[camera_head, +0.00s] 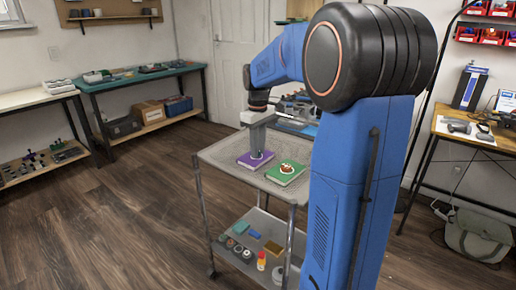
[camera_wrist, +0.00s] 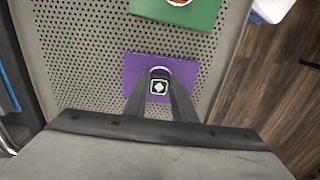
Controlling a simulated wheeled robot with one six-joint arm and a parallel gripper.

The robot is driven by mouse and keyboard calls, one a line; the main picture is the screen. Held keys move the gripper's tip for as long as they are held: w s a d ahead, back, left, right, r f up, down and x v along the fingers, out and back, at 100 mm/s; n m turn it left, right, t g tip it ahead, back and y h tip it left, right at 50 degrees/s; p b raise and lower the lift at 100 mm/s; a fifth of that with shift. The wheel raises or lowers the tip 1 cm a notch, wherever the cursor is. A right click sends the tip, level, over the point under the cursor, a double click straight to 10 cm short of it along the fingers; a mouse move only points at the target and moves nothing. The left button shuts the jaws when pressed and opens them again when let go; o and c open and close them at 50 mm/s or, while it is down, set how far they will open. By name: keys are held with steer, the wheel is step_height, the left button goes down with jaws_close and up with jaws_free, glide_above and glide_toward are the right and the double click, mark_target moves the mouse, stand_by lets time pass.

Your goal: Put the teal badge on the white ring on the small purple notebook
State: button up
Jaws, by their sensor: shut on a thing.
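The small purple notebook (camera_head: 244,163) lies on the top shelf of a grey cart. It also shows in the wrist view (camera_wrist: 186,63). My gripper (camera_wrist: 159,84) points down over the notebook and is shut on a small squarish badge (camera_wrist: 159,87). The badge's face looks dark with a pale diamond, and I cannot make out its teal. The white ring (camera_wrist: 160,69) shows partly as an arc just beyond the badge; the rest is hidden by badge and fingers. I cannot tell whether the badge touches the notebook. In the head view my gripper (camera_head: 257,152) hides the badge.
Several items, including a yellow bottle (camera_head: 261,262), stand on the lower shelf. A workbench (camera_head: 150,76) is at the back left.

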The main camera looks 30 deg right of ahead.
steer(key=o, duration=1)
steer(key=shift+f, duration=0.1)
step_height(320, 180, up, 12)
steer(key=shift+r, duration=0.15)
